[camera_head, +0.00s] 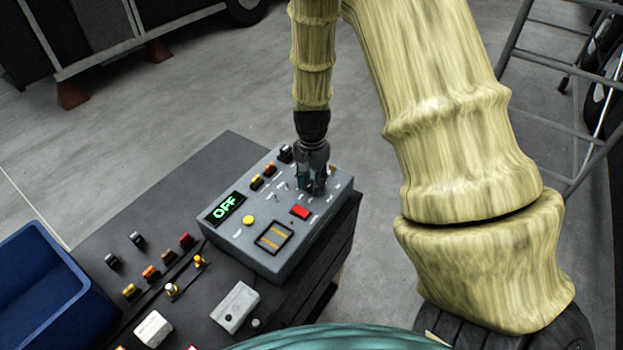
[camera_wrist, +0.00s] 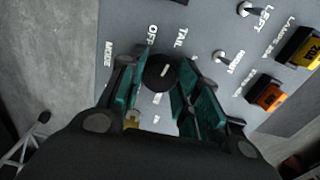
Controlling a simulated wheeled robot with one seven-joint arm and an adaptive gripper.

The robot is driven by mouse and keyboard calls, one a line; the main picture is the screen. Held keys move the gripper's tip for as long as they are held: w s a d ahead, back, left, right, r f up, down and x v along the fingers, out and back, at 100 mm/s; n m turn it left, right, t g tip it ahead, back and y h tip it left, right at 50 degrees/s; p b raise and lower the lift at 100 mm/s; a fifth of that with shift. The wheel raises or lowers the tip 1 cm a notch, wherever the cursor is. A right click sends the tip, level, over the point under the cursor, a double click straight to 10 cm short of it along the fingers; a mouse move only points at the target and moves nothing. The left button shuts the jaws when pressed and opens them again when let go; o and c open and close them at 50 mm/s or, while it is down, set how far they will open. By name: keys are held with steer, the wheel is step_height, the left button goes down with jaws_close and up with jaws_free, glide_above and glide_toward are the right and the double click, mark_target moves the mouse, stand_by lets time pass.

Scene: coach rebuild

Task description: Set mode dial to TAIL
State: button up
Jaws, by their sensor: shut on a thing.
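The grey control box (camera_head: 256,245) stands on a dark bench top, and its green display (camera_head: 226,209) reads OFF. The mode dial (camera_wrist: 162,72) is a round black knob with a short pale mark, seen in the wrist view. Labels OFF and TAIL are printed beside it, with MODE to the left. My gripper (camera_wrist: 158,85) has its teal fingers on either side of the dial, shut on it. In the head view my gripper (camera_head: 312,185) comes down on the box's far right part and hides the dial.
Toggle switches (camera_wrist: 226,56) and yellow and orange fuses (camera_wrist: 268,97) sit right of the dial in the wrist view. A red button (camera_head: 300,212) and yellow button (camera_head: 248,220) are on the box. A blue bin (camera_head: 40,285) and loose fuses (camera_head: 150,272) lie left.

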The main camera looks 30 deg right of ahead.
mark_target(311, 184)
steer(key=shift+m, duration=0.7)
steer(key=o, duration=1.1)
steer(key=shift+c, duration=0.2)
step_height(311, 184, up, 12)
steer(key=shift+f, duration=0.1)
